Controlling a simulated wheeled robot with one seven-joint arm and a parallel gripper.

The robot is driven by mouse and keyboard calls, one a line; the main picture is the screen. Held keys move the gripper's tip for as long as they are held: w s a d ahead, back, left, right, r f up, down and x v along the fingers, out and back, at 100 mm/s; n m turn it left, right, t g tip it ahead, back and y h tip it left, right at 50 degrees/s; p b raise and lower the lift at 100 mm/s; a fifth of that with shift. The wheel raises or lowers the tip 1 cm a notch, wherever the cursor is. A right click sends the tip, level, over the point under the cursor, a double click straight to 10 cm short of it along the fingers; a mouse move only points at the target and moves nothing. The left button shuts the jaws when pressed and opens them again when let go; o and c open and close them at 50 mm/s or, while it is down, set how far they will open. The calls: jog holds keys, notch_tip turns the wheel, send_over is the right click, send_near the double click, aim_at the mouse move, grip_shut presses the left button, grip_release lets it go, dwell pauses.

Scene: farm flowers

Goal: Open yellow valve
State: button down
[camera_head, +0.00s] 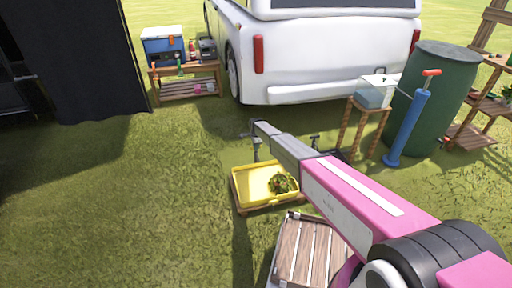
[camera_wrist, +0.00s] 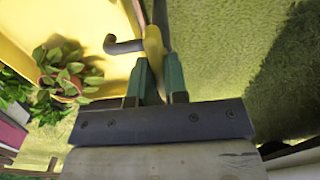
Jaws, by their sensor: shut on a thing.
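The yellow valve (camera_wrist: 153,42) is a narrow yellow handle at the top middle of the wrist view, beside a dark grey curved spout (camera_wrist: 122,46). My gripper (camera_wrist: 158,64) has green fingers, one on each side of the handle's lower end, and is shut on it. In the head view, my pink and grey arm reaches over the grass to a grey tap post (camera_head: 256,148) behind the yellow tray. The valve handle cannot be made out there. No water flow shows.
The yellow tray (camera_head: 239,189) holds a leafy plant (camera_head: 281,183), partly behind my arm. A wooden crate (camera_head: 297,250) stands in front. A second dark tap (camera_head: 315,140) is right of my arm. A blue pump (camera_head: 407,130), green barrel (camera_head: 432,100) and white van (camera_head: 330,60) stand behind. Grass on the left is clear.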

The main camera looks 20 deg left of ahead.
jog(key=n, duration=0.4)
jog(key=shift+n, duration=0.4)
jog(key=n, duration=0.4)
jog(key=shift+n, duration=0.3)
jog(key=n, duration=0.4)
jog(key=shift+n, duration=2.2)
jog(key=c, duration=1.1)
grip_release()
jog(key=shift+c, duration=0.2)
